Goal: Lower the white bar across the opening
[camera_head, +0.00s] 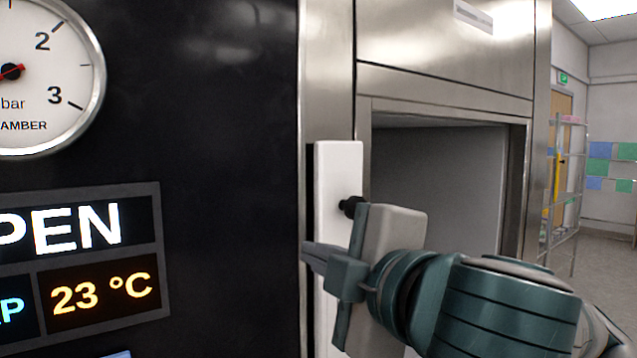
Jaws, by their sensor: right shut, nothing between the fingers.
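The white bar (336,165) stands upright along the left side of the steel opening (440,185). A small black knob (351,206) sticks out near its upper part. My right gripper (314,256) comes in from the lower right, in front of the bar, just below the knob. Its fingers are shut with nothing between them and point left across the bar. I cannot tell whether it touches the bar. The gripper and arm hide the lower part of the bar and the lower right of the opening. My left gripper is not in view.
A dark panel with a pressure gauge (42,75) and a lit display (95,260) fills the left. The opening has a steel frame (450,45). Beyond it at right are a wire rack (567,190), a door and free floor.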

